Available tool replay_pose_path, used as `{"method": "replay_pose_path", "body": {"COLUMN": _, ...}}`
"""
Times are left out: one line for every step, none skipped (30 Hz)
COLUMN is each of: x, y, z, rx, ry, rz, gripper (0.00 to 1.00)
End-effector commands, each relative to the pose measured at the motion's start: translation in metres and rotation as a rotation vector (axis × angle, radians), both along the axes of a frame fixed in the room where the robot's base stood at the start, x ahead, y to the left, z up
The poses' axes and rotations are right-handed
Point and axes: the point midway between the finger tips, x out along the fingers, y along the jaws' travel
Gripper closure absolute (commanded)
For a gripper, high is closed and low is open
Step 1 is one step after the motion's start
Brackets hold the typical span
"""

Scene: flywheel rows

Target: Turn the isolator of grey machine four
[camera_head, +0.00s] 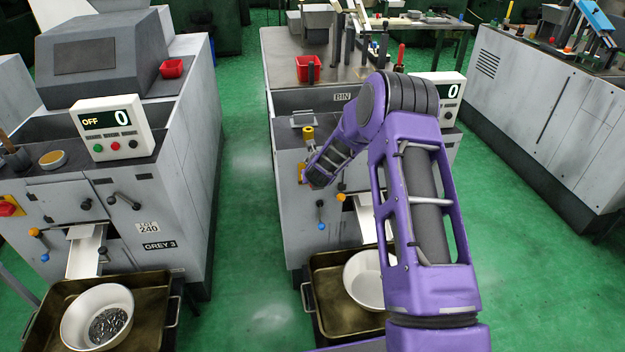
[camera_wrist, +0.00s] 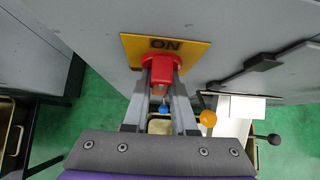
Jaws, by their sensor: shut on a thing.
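In the wrist view a red isolator knob (camera_wrist: 161,71) sits on a yellow plate (camera_wrist: 195,50) marked ON, on a grey machine front. My gripper (camera_wrist: 161,85) has its two fingers closed around the red knob. In the head view my purple arm reaches to the front of the middle grey machine (camera_head: 288,140), and my gripper (camera_head: 303,174) is at its upper left front. There the yellow plate (camera_head: 301,172) shows only in part, and the knob is hidden by my gripper. The machine's display (camera_head: 453,91) reads 0, partly covered by my arm.
Grey machine 3 (camera_head: 185,150) stands at the left, its display (camera_head: 105,120) reading OFF and 0. Orange and blue levers (camera_wrist: 207,118) are right of and below the knob. A white bowl (camera_head: 362,280) sits in a tray below. Green floor lies between the machines.

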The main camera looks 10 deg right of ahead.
Motion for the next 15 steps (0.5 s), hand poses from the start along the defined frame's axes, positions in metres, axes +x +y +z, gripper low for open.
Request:
{"method": "replay_pose_path", "body": {"x": 0.0011, "y": -0.0010, "z": 0.0012, "rx": 0.012, "ry": -0.003, "rz": -0.002, "gripper": 1.00}}
{"method": "replay_pose_path", "body": {"x": 0.0011, "y": -0.0009, "z": 0.0012, "rx": 0.018, "ry": -0.003, "rz": -0.002, "gripper": 1.00}}
{"method": "replay_pose_path", "body": {"x": 0.0011, "y": -0.0006, "z": 0.0013, "rx": 0.025, "ry": -0.003, "rz": -0.001, "gripper": 1.00}}
{"method": "replay_pose_path", "body": {"x": 0.0012, "y": -0.0005, "z": 0.0014, "rx": 0.028, "ry": -0.003, "rz": 0.000, "gripper": 1.00}}
{"method": "replay_pose_path", "body": {"x": 0.0011, "y": -0.0003, "z": 0.0013, "rx": 0.031, "ry": -0.003, "rz": 0.000, "gripper": 1.00}}
{"method": "replay_pose_path", "body": {"x": 0.0012, "y": -0.0002, "z": 0.0013, "rx": 0.035, "ry": -0.003, "rz": 0.000, "gripper": 1.00}}
{"method": "replay_pose_path", "body": {"x": 0.0012, "y": -0.0001, "z": 0.0013, "rx": 0.038, "ry": -0.003, "rz": 0.000, "gripper": 1.00}}
{"method": "replay_pose_path", "body": {"x": 0.0013, "y": 0.0000, "z": 0.0014, "rx": 0.040, "ry": -0.004, "rz": 0.000, "gripper": 1.00}}
{"method": "replay_pose_path", "body": {"x": 0.0013, "y": 0.0000, "z": 0.0014, "rx": 0.041, "ry": -0.004, "rz": 0.000, "gripper": 1.00}}
{"method": "replay_pose_path", "body": {"x": 0.0013, "y": 0.0001, "z": 0.0015, "rx": 0.042, "ry": -0.004, "rz": 0.000, "gripper": 1.00}}
{"method": "replay_pose_path", "body": {"x": 0.0013, "y": 0.0002, "z": 0.0014, "rx": 0.042, "ry": -0.003, "rz": 0.000, "gripper": 1.00}}
{"method": "replay_pose_path", "body": {"x": 0.0013, "y": 0.0002, "z": 0.0014, "rx": 0.042, "ry": -0.003, "rz": 0.000, "gripper": 1.00}}
{"method": "replay_pose_path", "body": {"x": 0.0013, "y": 0.0003, "z": 0.0014, "rx": 0.042, "ry": -0.003, "rz": 0.000, "gripper": 1.00}}
{"method": "replay_pose_path", "body": {"x": 0.0013, "y": 0.0003, "z": 0.0014, "rx": 0.042, "ry": -0.003, "rz": 0.000, "gripper": 1.00}}
{"method": "replay_pose_path", "body": {"x": 0.0013, "y": 0.0003, "z": 0.0013, "rx": 0.042, "ry": -0.003, "rz": 0.000, "gripper": 1.00}}
